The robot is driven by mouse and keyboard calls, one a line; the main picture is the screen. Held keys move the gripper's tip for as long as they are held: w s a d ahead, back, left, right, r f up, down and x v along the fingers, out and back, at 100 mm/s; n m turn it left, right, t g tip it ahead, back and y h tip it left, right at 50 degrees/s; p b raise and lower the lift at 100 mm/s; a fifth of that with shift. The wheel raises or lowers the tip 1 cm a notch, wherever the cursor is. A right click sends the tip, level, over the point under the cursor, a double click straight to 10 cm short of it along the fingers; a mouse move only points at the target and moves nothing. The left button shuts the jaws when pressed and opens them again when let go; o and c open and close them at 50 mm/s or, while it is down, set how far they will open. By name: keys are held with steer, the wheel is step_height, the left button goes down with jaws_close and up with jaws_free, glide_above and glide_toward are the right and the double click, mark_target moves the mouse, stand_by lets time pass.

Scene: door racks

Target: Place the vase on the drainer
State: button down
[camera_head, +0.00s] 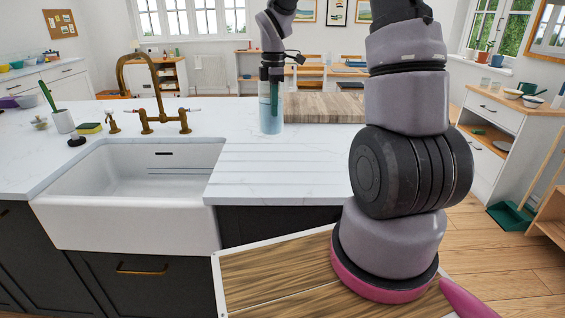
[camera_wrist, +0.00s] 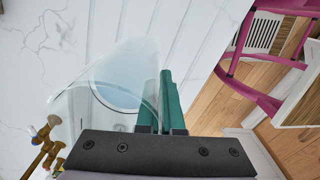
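The vase (camera_head: 270,122) is clear glass with a pale blue lower part, and it is upright at the back of the counter. It also shows in the wrist view (camera_wrist: 112,82), seen from above through its open mouth. My gripper (camera_head: 271,90) points down at the vase's top. Its teal fingers (camera_wrist: 163,100) are close together on the vase's right wall, one seen through the glass and one outside. The drainer (camera_head: 262,172) is the grooved white countertop right of the sink, just in front of the vase. I cannot tell whether the vase's base touches the counter.
The white sink (camera_head: 135,195) and brass tap (camera_head: 150,95) are left of the drainer. A wooden board (camera_head: 322,108) lies right of the vase. A sponge (camera_head: 91,128) and brush cup (camera_head: 62,121) stand far left. The drainer's surface is clear.

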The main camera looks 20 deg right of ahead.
steer(key=s+a+n, duration=0.2)
steer(key=s+n, duration=0.2)
steer(key=n, duration=0.4)
step_height(320, 180, down, 10)
steer(key=shift+s+a+f, duration=0.15)
steer(key=shift+a+f, duration=0.05)
steer(key=shift+f, duration=0.1)
steer(key=c, duration=1.1)
jaws_free()
